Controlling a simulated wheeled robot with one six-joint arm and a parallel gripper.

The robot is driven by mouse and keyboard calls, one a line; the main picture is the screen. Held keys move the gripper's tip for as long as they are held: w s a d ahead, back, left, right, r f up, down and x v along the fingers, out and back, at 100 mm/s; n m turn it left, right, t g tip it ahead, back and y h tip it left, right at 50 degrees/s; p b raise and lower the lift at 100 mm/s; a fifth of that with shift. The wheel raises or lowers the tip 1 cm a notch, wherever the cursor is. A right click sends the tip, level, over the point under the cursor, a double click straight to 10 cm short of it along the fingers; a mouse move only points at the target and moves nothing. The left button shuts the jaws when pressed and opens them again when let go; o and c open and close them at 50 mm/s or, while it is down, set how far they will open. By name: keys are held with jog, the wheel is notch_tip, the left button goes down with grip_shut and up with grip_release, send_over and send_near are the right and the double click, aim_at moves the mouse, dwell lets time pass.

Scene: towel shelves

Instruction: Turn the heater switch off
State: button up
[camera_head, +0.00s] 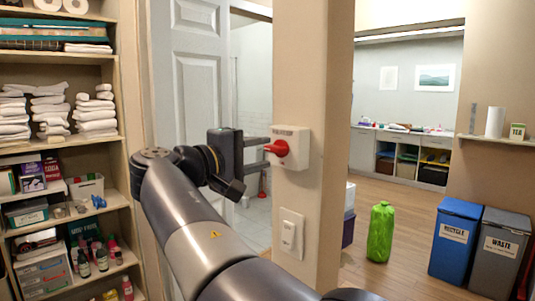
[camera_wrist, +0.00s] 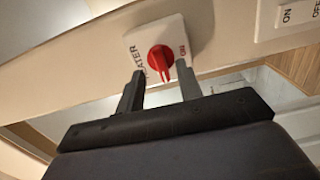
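The heater switch is a red knob (camera_head: 277,147) on a white plate (camera_head: 301,148) fixed to the wall post. Its handle points left in the head view. In the wrist view the knob (camera_wrist: 161,58) shows a handle pointing down toward my gripper, with "HEATER" partly readable on the left and what looks like "ON" on the right. My gripper (camera_head: 266,151) is open and empty, just left of the plate. In the wrist view my gripper (camera_wrist: 161,76) has one finger on each side of the handle, apart from it. Whether the tips touch the plate I cannot tell.
A shelf (camera_head: 90,143) with towels and bottles stands left. A white door (camera_head: 190,75) is behind my arm. Bins (camera_head: 455,238) stand right.

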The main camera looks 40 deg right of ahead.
aim_at(274, 150)
jog(key=a, duration=0.7)
jog(key=shift+s+a, duration=0.3)
jog(key=shift+a, duration=0.05)
jog(key=shift+d, duration=0.1)
jog(key=d, duration=0.7)
jog(key=w+d, duration=0.1)
jog(key=d, duration=0.2)
jog(key=shift+d, duration=0.35)
jog(key=shift+a, duration=0.15)
